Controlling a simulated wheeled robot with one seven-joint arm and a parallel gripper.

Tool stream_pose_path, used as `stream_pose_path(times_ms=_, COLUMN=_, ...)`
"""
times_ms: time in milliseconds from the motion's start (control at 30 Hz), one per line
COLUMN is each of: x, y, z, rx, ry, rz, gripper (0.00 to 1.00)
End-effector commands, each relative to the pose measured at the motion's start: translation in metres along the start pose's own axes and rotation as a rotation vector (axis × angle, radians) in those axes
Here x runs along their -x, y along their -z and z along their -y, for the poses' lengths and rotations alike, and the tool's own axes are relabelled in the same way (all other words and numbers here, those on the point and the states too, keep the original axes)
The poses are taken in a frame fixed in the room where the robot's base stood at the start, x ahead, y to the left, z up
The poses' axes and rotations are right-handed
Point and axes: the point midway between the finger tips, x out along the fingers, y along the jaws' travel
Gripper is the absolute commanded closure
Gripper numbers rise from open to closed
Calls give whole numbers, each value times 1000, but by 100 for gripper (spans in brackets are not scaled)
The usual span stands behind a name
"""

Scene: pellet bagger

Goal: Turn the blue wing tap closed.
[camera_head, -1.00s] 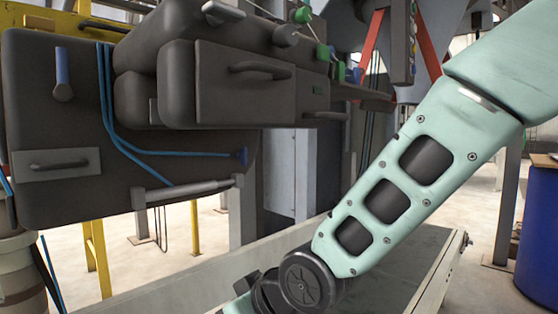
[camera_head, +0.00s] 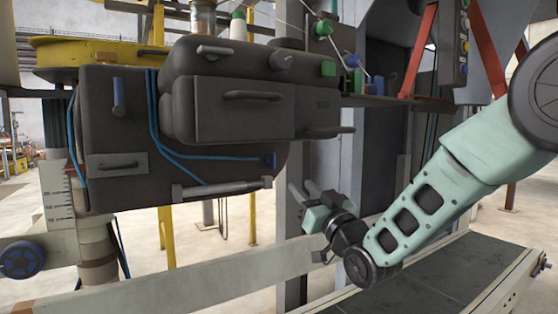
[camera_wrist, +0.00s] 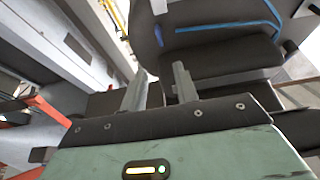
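A small blue fitting (camera_head: 270,160) sits at the end of a blue hose on the dark machine's lower right. A blue upright lever (camera_head: 119,95) is on the machine's left front. I cannot tell surely which is the wing tap, nor its setting. My gripper (camera_head: 303,187) is to the right of and slightly below the blue fitting, apart from it, pointing up and left. In the wrist view my gripper (camera_wrist: 161,70) is open, with nothing between its two fingers. A blue part (camera_wrist: 158,36) shows beyond the fingertips there.
The dark rounded machine body (camera_head: 235,105) overhangs to the left of my gripper. A grey bar (camera_head: 222,188) runs along its lower edge. A grey post stands behind my gripper. A conveyor (camera_head: 430,275) lies below my arm. A blue handwheel (camera_head: 22,260) is at lower left.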

Motion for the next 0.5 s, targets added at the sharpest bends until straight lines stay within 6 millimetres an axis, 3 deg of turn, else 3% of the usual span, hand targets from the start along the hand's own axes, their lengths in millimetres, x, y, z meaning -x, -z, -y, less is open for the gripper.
stream_pose_path(times_ms=500, x=-106, y=0, z=1, rx=-2, ry=0, rz=-1, gripper=70)
